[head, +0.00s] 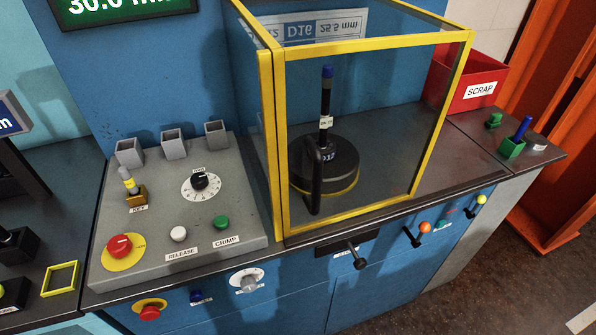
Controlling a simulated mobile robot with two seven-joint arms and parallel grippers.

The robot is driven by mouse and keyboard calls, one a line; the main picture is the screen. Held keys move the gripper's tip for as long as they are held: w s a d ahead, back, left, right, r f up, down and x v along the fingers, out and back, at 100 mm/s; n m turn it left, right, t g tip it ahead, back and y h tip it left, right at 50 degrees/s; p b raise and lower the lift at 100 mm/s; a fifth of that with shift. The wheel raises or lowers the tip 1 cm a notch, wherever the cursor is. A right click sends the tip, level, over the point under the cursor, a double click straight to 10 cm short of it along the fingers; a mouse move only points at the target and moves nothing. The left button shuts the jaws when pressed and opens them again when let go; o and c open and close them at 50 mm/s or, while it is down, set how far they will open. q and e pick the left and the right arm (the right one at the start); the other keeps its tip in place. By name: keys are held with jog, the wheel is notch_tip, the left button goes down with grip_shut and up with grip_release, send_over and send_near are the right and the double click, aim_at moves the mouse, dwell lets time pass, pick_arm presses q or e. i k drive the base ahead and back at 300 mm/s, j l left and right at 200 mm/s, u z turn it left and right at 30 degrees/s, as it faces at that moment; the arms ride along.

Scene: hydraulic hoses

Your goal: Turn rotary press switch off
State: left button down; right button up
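Two round controls with dial plates show in the head view. One is a black knob (199,181) on a white dial with marks around it, on top of the grey console (245,238). The other is a grey rotary knob (249,282) on a pale plate, on the blue front panel below the console. The lettering on both is too small to read, so I cannot tell which one is the press switch or how its positions are marked. Neither of my grippers is in view.
The console also has a red mushroom button (120,246), a key switch (131,186), a white button (179,234) and a green button (221,223). A yellow-framed clear guard (278,150) stands to the right. A black lever (356,256) sticks out of the front.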

aim_at(119, 246)
jog(key=u, duration=1.3)
